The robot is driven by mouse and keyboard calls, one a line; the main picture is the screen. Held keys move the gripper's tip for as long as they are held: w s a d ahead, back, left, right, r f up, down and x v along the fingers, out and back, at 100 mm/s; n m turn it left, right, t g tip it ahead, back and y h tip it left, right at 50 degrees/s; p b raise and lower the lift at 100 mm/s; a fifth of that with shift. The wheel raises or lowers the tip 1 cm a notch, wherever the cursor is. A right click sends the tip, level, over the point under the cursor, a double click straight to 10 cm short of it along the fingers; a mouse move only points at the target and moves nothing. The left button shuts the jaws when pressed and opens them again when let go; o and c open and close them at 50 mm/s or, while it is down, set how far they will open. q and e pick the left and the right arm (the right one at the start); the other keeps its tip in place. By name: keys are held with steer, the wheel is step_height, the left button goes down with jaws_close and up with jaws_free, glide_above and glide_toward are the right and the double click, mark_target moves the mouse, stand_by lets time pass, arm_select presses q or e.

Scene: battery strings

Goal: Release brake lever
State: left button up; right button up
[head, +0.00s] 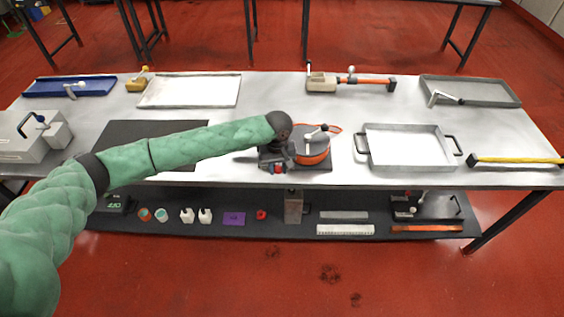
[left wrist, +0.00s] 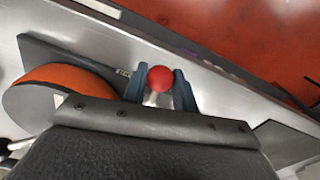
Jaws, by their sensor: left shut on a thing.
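The brake lever ends in a red ball knob (head: 278,170). It sits at the front left of an orange round drum (head: 314,150) on a dark base plate (head: 318,167), near the table's front edge. My left gripper (head: 275,163) reaches down over it. In the left wrist view the red knob (left wrist: 160,79) lies between the two fingertips of my left gripper (left wrist: 160,92), which is shut on it. A pale stem shows below the knob. The orange drum (left wrist: 62,84) is at the left there. The lever's lower part is hidden. My right gripper is not in view.
A grey tray with handles (head: 408,166) stands right of the drum. A yellow-handled tool (head: 515,160) lies at the far right. A dark mat (head: 120,150) lies under my left arm. A grey box (head: 38,150) stands at the left. The lower shelf (head: 275,229) holds several small items.

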arm_select(q)
steer(key=shift+a, duration=0.1)
steer(key=shift+s+a+m+p, duration=0.1)
steer(key=shift+a+m+p, duration=0.55)
steer(key=shift+m, duration=0.55)
steer(key=shift+a, duration=0.1)
steer(key=shift+a+m, duration=0.15)
steer(key=shift+m, duration=0.15)
steer(key=shift+a+m+p, duration=0.5)
steer(key=shift+a+m, duration=0.05)
steer(key=shift+m, duration=0.45)
steer(key=shift+a, duration=0.1)
steer(key=shift+w+a+m, duration=0.2)
steer(key=shift+a+m, duration=0.15)
steer(key=shift+m, duration=0.35)
steer(key=o, duration=0.9)
